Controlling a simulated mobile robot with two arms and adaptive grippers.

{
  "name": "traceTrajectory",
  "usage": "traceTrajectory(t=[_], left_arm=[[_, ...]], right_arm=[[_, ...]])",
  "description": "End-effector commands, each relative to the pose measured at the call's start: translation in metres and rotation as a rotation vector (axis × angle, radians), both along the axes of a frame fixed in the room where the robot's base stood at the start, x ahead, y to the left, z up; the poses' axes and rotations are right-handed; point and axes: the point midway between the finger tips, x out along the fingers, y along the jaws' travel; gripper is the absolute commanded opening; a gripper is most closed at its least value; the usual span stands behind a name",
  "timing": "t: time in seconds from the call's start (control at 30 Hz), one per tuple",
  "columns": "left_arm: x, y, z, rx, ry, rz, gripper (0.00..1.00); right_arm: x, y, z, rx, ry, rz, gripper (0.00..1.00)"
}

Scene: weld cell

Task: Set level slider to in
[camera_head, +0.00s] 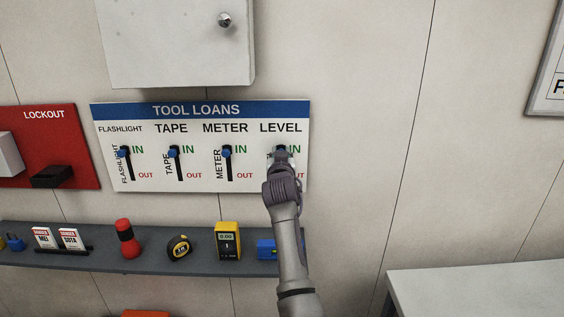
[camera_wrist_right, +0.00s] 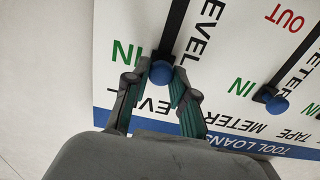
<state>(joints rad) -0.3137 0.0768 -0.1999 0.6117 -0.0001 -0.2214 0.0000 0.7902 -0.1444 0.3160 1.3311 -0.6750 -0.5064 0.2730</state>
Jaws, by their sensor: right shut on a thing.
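The white TOOL LOANS board (camera_head: 200,184) hangs on the wall with slider slots for flashlight, tape, meter and level. In the wrist view, the blue level slider knob (camera_wrist_right: 161,71) sits beside the green IN label, at the IN end of its black slot. My right gripper (camera_head: 281,153) is at the level slot and hides most of it in the head view. In the wrist view, its fingertips (camera_wrist_right: 160,78) are closed around the knob, one on each side. My left gripper is not in view.
The other blue knobs, such as the meter knob (camera_head: 226,153), are near IN. A grey shelf (camera_head: 200,260) below holds a flashlight, tape, meter and blue level (camera_head: 265,249). A white cabinet (camera_head: 175,45) hangs above. Wall right of the board is clear.

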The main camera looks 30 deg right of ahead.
Motion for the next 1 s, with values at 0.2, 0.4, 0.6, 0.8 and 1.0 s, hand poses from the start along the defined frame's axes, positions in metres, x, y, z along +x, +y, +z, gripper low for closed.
traceTrajectory(t=[0.2, 0.4, 0.6, 0.8, 1.0], left_arm=[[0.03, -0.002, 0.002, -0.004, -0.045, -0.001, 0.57], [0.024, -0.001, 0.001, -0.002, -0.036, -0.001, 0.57], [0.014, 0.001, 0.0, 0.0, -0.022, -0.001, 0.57], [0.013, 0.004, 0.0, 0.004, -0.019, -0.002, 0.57], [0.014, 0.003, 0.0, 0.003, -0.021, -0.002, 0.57]], right_arm=[[0.0, 0.0, 0.007, -0.005, -0.014, 0.001, 0.0], [0.0, 0.0, 0.006, -0.004, -0.013, 0.001, 0.5], [0.0, 0.0, 0.004, -0.003, -0.01, 0.001, 0.5], [-0.008, 0.004, 0.003, -0.002, -0.009, 0.001, 0.5], [-0.036, 0.018, 0.003, -0.002, -0.01, 0.001, 0.5]])
